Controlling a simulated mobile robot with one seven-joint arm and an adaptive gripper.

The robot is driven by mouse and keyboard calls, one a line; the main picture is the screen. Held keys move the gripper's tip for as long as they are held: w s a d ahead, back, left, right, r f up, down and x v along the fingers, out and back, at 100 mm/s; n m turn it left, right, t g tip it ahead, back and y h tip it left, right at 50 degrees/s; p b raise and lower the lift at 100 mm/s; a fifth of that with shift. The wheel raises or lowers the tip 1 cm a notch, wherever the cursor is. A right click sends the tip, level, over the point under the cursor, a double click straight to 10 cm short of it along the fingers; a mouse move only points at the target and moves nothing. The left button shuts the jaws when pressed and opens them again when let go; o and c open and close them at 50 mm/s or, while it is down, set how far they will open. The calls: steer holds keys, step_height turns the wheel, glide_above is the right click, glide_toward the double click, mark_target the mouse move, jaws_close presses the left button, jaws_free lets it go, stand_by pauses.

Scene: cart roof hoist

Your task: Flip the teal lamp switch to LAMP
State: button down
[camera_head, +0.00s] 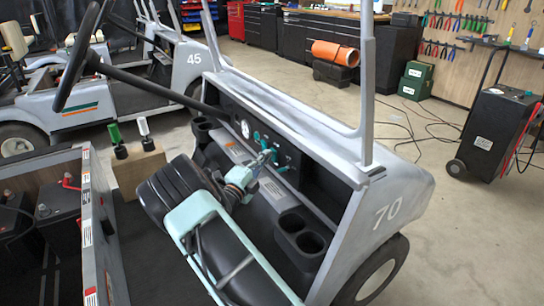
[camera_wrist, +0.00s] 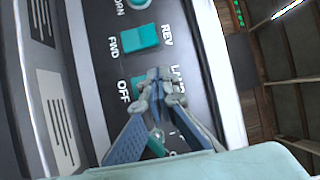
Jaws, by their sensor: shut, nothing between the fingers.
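The teal lamp switch (camera_wrist: 137,84) sits on the dark dash panel between the printed words OFF and LAMP in the wrist view. My fingertips hide most of it, so its position cannot be told. My gripper (camera_wrist: 158,82) is shut and empty, its tips over or against the switch's LAMP side; contact cannot be told. In the head view, my gripper (camera_head: 267,156) reaches to the dash of cart 70, and the lamp switch cannot be made out behind it.
A teal FWD/REV rocker (camera_wrist: 140,38) is just above the lamp switch in the wrist view. Another teal control (camera_wrist: 157,145) shows between my fingers. A round gauge (camera_head: 245,129) is left on the dash. Cup holders (camera_head: 300,232) and the steering wheel (camera_head: 76,55) flank my arm.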

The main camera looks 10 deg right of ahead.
steer(key=shift+d, duration=0.15)
steer(key=s+a+f+p, duration=0.1)
steer(key=s+a, duration=0.1)
steer(key=a, duration=0.4)
steer(key=shift+a, duration=0.3)
stand_by(0.4)
